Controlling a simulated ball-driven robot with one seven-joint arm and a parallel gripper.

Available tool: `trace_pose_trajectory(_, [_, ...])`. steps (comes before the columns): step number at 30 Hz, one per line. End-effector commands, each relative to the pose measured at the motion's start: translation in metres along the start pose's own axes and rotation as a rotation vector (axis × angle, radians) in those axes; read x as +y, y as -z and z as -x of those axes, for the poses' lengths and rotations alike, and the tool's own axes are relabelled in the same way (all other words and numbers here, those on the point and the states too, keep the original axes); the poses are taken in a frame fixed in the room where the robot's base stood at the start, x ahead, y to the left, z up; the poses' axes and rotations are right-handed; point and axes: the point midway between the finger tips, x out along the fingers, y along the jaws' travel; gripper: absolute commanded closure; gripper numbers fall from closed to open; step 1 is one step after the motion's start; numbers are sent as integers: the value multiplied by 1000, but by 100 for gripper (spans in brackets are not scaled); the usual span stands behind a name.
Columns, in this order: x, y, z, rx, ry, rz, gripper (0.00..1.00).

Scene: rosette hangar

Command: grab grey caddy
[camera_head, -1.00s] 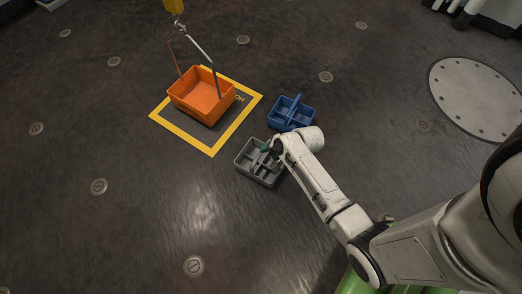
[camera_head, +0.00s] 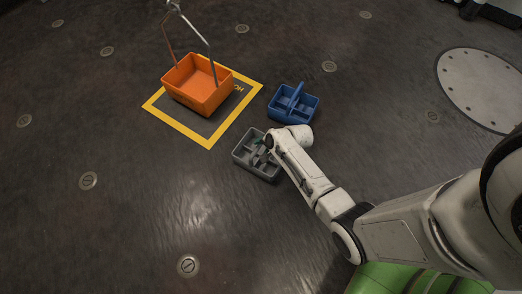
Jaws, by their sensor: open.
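The grey caddy (camera_head: 247,160) sits on the dark floor near the middle of the view. It is a divided tray with several compartments, and my arm hides part of its right side. My gripper (camera_head: 264,147) is at the caddy's middle, over or around its handle. The gripper is open. My wrist covers most of the fingers and the handle, so I cannot tell whether the fingers touch the caddy.
A blue caddy (camera_head: 292,112) stands just behind and to the right, close to my wrist. A round floor plate (camera_head: 485,85) lies far right. The left floor is clear.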

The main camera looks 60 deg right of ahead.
Motion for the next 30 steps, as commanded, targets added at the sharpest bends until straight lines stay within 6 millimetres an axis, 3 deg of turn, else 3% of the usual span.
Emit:
trace_pose_trajectory(9, [1, -1, -42, -1, -1, 1, 55])
trace_pose_trajectory(18, [-2, -1, -44, 0, 0, 1, 55])
trace_pose_trajectory(30, [-1, -1, -44, 0, 0, 1, 93])
